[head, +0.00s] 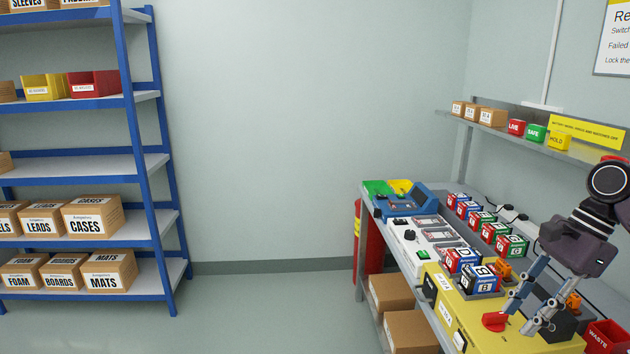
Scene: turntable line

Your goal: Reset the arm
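My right arm (590,225) comes in from the right edge, over the near end of the workbench. My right gripper (518,318) hangs downward with its two fingers spread apart, above the yellow panel (450,302). A red knob or handle (494,321) is just left of the fingertips; I cannot tell whether they touch it. No object shows between the fingers. My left gripper is out of view.
The workbench holds several labelled battery-like boxes (480,278), a blue tray (411,203) and a red waste bin (606,338). A shelf (490,120) runs above it. A blue rack (146,150) with cartons stands left. The floor between is clear.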

